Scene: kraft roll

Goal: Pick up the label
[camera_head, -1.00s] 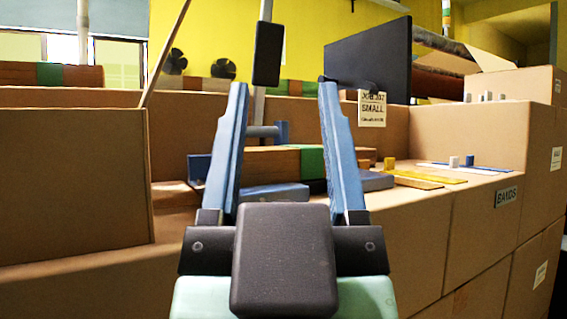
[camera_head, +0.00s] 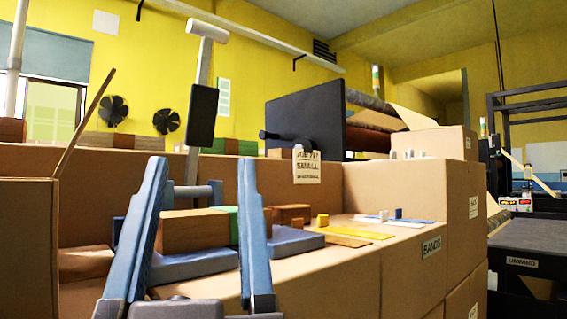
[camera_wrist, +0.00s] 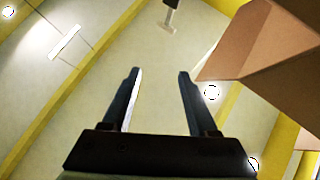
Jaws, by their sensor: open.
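I cannot tell which label the task means. A white paper label reading SMALL (camera_head: 307,167) hangs upright on the back cardboard wall. A small BANDS label (camera_head: 432,246) is on the front of the cardboard shelf, at the right. My gripper (camera_head: 200,165) is open, with its two blue fingers pointing up in front of the shelf and nothing visible between them. It is to the left of both labels in the picture. In the wrist view my gripper (camera_wrist: 160,73) is also open and empty, and I make out no label there.
Wooden blocks (camera_head: 195,230) and a blue-grey slab (camera_head: 292,240) lie on the shelf. Yellow strips (camera_head: 362,232) and small pegs lie right of them. A cardboard panel (camera_head: 28,245) stands at the left. A cardboard edge (camera_wrist: 270,50) is close to the right finger in the wrist view.

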